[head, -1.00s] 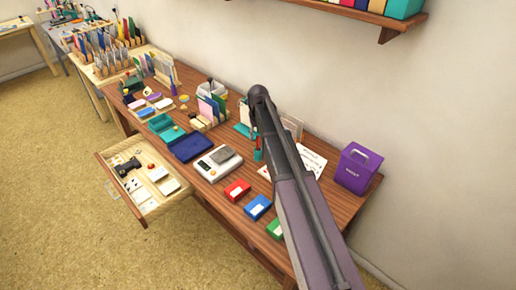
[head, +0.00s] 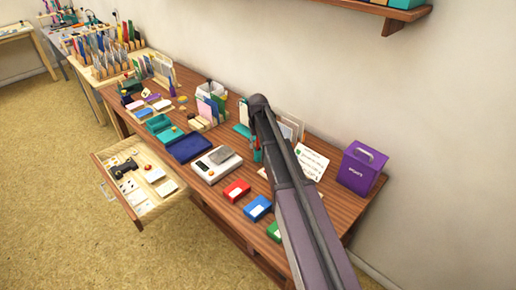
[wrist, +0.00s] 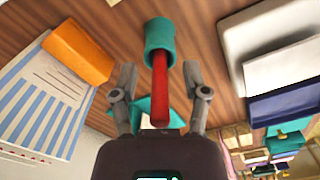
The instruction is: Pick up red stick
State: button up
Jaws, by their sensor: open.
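In the wrist view, the red stick (wrist: 160,95) lies between the two open fingers of my gripper (wrist: 162,68), with a gap on each side. Its far end meets a teal cup-like piece (wrist: 159,43); I cannot tell whether the stick stands inside it. The near end of the stick reaches close to my gripper's palm. In the head view, my arm covers most of this spot, and only a bit of teal (head: 257,156) shows beside it.
An orange block (wrist: 77,52) and a striped paper (wrist: 42,100) lie left in the wrist view. The head view shows a purple box (head: 360,170), a white scale (head: 216,164), red (head: 237,189), blue (head: 258,207) and green pads on the wooden table, and an open drawer (head: 140,183).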

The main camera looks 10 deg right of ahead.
dwell(0.3)
grip_shut()
jog(key=shift+r, duration=0.15)
notch_tip(320, 180, up, 10)
jog(key=p, duration=1)
jog(key=shift+s+f, duration=0.15)
jog(key=shift+f, duration=0.05)
dwell(1.2)
